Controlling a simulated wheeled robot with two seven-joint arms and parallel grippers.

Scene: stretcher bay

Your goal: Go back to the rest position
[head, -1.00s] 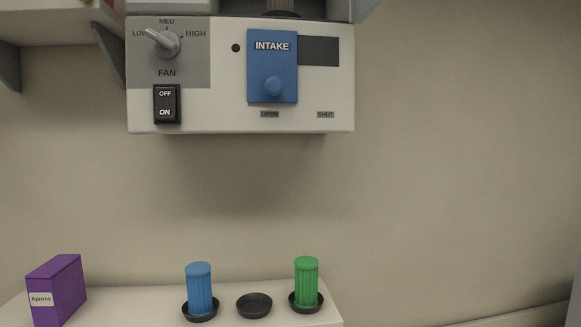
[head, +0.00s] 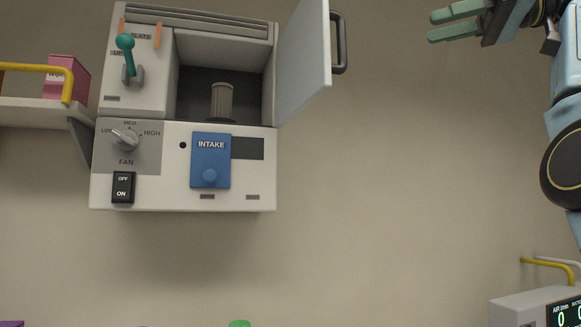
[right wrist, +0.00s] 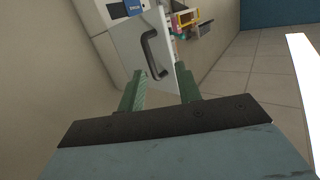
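My right gripper (head: 460,20) is at the top right of the head view, with its arm along the right edge. Its two green fingers are apart with nothing between them. In the right wrist view the fingers (right wrist: 162,88) are also spread and empty, and the door's dark handle (right wrist: 153,53) shows beyond them. In the head view the gripper is to the right of the open door (head: 303,62) and apart from its handle (head: 339,43). My left gripper is not in view.
The wall unit (head: 235,199) has a grey filter (head: 222,101) in its open compartment, a fan knob (head: 126,139) and a blue intake slide (head: 210,155). A shelf (head: 40,112) is at left, a monitor box (head: 520,308) at lower right. Bare wall lies between unit and arm.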

